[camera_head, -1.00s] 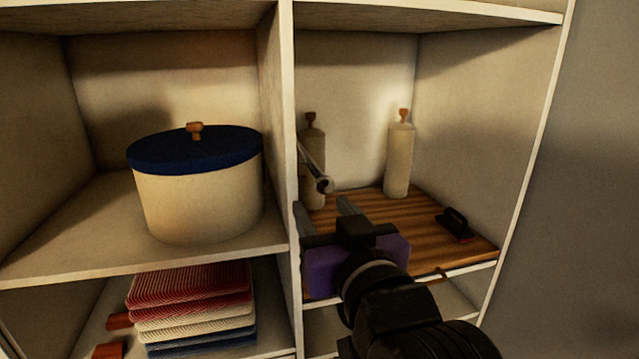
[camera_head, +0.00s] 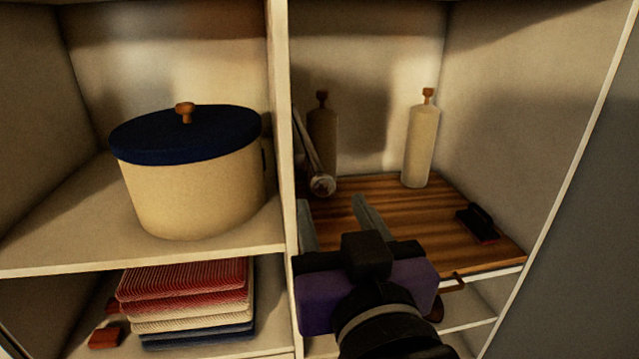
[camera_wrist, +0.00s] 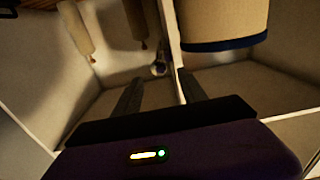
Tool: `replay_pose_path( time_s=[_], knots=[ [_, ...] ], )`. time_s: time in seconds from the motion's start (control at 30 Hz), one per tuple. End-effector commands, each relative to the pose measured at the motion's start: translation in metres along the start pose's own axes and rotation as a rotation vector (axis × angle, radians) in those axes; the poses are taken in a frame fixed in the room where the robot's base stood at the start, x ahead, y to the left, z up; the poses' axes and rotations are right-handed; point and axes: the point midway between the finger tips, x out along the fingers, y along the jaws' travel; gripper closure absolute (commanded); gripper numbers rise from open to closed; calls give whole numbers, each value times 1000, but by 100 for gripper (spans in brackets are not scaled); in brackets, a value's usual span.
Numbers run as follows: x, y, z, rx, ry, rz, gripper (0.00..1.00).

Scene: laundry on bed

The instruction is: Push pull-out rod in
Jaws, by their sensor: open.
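The pull-out rod (camera_head: 312,160) is a grey metal bar along the left wall of the right-hand upper compartment. Its round end faces me. In the wrist view the rod end (camera_wrist: 158,70) shows between and beyond my finger tips. My gripper (camera_head: 332,207) is open and empty, with its fingers apart, at the front of that compartment. It is below the rod end in the head picture, with a visible gap. In the wrist view my gripper (camera_wrist: 158,82) has one finger on each side of the rod end. I cannot tell the exact depth between them.
A wooden board (camera_head: 390,215) covers the compartment floor, with two bottles (camera_head: 420,145) at the back and a dark brush-like object (camera_head: 477,224) at right. A divider (camera_head: 279,120) stands close left. Beyond it are a blue-lidded container (camera_head: 195,190) and folded cloths (camera_head: 187,295) below.

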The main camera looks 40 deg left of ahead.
Motion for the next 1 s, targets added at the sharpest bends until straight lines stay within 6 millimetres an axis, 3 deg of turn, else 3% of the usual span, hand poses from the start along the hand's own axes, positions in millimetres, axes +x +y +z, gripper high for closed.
replay_pose_path(
  time_s=[0.33, 0.73, 1.0],
  knots=[
    [50, 0, -1, 0, 0, -1, 51],
    [58, 0, 0, 0, 1, 0, 51],
    [58, 0, 0, 0, 1, -1, 100]
  ],
)
